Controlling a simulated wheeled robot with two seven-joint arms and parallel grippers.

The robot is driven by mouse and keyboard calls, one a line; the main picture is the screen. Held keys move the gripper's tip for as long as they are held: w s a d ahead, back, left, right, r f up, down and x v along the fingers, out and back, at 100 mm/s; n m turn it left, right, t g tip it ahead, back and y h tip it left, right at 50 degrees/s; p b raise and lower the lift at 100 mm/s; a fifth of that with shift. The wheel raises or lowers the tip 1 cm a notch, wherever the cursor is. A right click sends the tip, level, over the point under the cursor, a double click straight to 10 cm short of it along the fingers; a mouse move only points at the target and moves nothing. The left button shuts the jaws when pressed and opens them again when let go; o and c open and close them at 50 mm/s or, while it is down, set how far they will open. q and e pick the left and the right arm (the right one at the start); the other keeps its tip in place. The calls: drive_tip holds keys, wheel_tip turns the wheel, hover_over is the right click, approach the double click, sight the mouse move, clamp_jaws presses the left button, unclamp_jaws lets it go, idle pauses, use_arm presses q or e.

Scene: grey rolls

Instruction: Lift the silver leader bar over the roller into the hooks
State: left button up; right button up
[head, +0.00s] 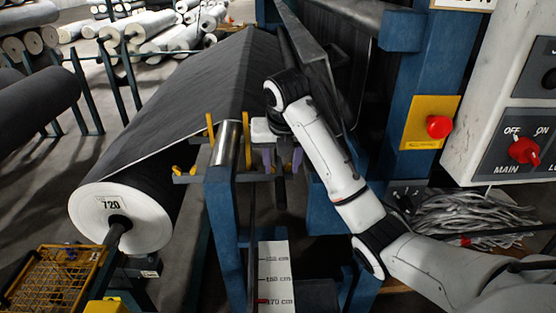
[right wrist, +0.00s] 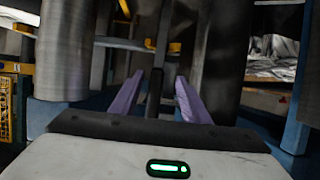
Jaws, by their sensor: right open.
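A short silver cylinder (head: 226,142) shows between upright yellow hooks (head: 247,141) at the top of the blue frame; I cannot tell whether it is the roller or the leader bar. A silver cylinder (right wrist: 65,50) also stands large at the left of the right wrist view. My right gripper (head: 282,160) is just right of the hooks, its purple fingers apart and pointing down. In the right wrist view the gripper (right wrist: 165,98) shows nothing clearly held; a dark upright part lies beyond the fingers. My left gripper is out of view.
Dark fabric (head: 190,95) slopes up from a large roll marked 720 (head: 122,216). A blue frame (head: 222,225) and a centimetre scale (head: 273,275) stand below the gripper. A control panel (head: 520,120) and red button (head: 439,127) are at the right.

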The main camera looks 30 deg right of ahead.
sight(280, 177)
drive_tip(key=shift+w+a+f, duration=0.1)
drive_tip(key=shift+w, duration=0.1)
drive_tip(key=shift+f, duration=0.45)
drive_tip(key=x, duration=0.4)
drive_tip(key=shift+s, duration=0.2)
drive_tip(key=shift+a, duration=0.1)
clamp_jaws()
drive_tip(key=shift+r, duration=0.1)
